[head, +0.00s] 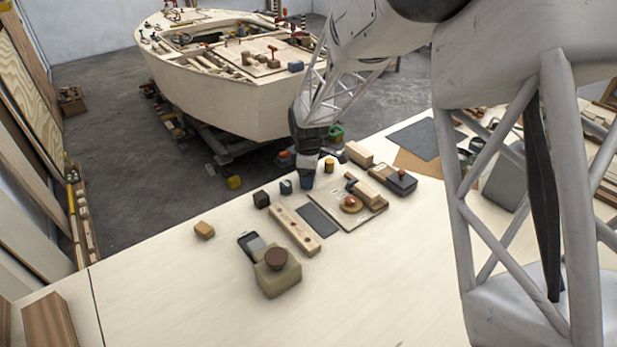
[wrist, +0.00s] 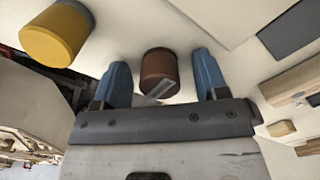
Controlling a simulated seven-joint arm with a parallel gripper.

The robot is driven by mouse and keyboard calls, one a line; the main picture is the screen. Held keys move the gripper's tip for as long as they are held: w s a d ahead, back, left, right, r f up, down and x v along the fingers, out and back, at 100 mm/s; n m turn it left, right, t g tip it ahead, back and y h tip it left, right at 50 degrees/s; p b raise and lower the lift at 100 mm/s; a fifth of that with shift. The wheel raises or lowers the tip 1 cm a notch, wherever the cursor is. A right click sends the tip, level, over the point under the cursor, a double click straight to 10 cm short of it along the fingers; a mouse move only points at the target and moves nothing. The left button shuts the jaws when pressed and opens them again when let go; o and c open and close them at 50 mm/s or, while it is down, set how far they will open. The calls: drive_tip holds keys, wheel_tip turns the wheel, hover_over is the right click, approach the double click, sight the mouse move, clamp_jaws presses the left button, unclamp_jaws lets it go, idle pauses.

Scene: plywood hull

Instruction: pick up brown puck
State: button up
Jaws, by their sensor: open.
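A brown puck (wrist: 158,66), a short reddish-brown cylinder, lies between the two blue fingertips in the wrist view. My gripper (wrist: 162,78) is open around it, with a visible gap on each side, and I see no contact. A small pale grey piece or reflection overlaps the puck's lower end. In the head view my gripper (head: 307,181) points down at the far part of the table, and its fingers hide the puck there.
A board (head: 362,216) with a round brown piece and a beige block (head: 279,280) with a dark brown round top are nearer.

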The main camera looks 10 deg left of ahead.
idle(0.3)
drive_tip(key=c, duration=1)
drive_tip(key=shift+r, duration=0.15)
drive_tip(key=shift+r, duration=0.5)
drive_tip(key=shift+s+d+r, duration=0.1)
drive_tip(key=shift+s+r, duration=0.05)
drive_tip(key=shift+r, duration=0.45)
drive_tip(key=shift+s+d+r, duration=0.1)
drive_tip(key=shift+s+r, duration=0.05)
drive_tip(key=shift+r, duration=0.45)
drive_tip(key=s+d, duration=0.2)
drive_tip(key=s, duration=0.2)
drive_tip(key=s+d+r, duration=0.1)
drive_tip(key=s, duration=0.4)
drive_tip(key=s+d, duration=0.2)
drive_tip(key=s, duration=0.3)
drive_tip(key=shift+s+d+r, duration=0.1)
drive_tip(key=shift+d+r, duration=0.05)
drive_tip(key=shift+d, duration=0.2)
